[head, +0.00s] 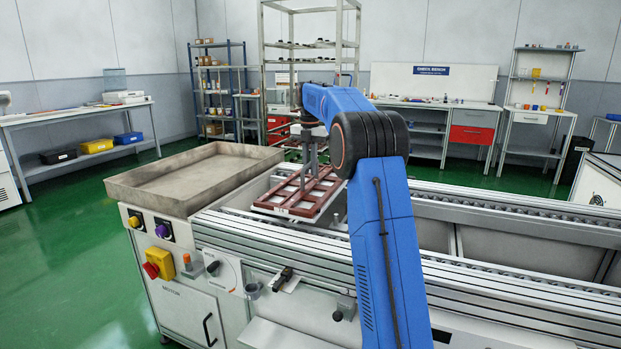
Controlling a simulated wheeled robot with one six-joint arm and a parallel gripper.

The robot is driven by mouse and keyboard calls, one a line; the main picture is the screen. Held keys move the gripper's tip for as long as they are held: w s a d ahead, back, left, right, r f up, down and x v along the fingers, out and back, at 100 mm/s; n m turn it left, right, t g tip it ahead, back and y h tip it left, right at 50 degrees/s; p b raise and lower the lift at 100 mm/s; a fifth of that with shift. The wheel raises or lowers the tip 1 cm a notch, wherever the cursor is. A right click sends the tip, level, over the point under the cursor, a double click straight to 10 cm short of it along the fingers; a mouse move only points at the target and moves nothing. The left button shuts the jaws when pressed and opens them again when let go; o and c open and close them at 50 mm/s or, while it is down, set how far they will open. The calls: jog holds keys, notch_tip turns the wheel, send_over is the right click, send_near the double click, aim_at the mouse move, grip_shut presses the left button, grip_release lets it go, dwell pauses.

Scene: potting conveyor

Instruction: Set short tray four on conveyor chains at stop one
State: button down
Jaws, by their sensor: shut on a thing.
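A reddish-brown, grid-like short tray (297,209) is at the left end of the conveyor (520,228), over the gap between its two long rails. It looks about level, with a pale edge along its front and right side. My gripper (308,172) comes down from above and is shut on the tray near its middle. I cannot tell whether the tray touches the chains or hangs just above them. No number is readable on the tray. My blue arm hides part of the conveyor right of the tray, and the stop cannot be made out.
A shallow grey metal bin (135,190) stands at the conveyor's left end, close to the tray. A red emergency button (152,270) and small fittings (284,277) sit along the front. The conveyor's right part is empty. Benches and shelves stand along the walls.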

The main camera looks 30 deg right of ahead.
aim_at(310, 183)
jog(key=shift+f, duration=1.85)
jog(key=shift+f, duration=0.1)
jog(key=c, duration=1.8)
grip_release()
jog(key=shift+o, duration=0.2)
notch_tip(310, 183, up, 12)
jog(key=shift+f, duration=0.25)
jog(key=shift+r, duration=0.35)
jog(key=shift+a, duration=0.1)
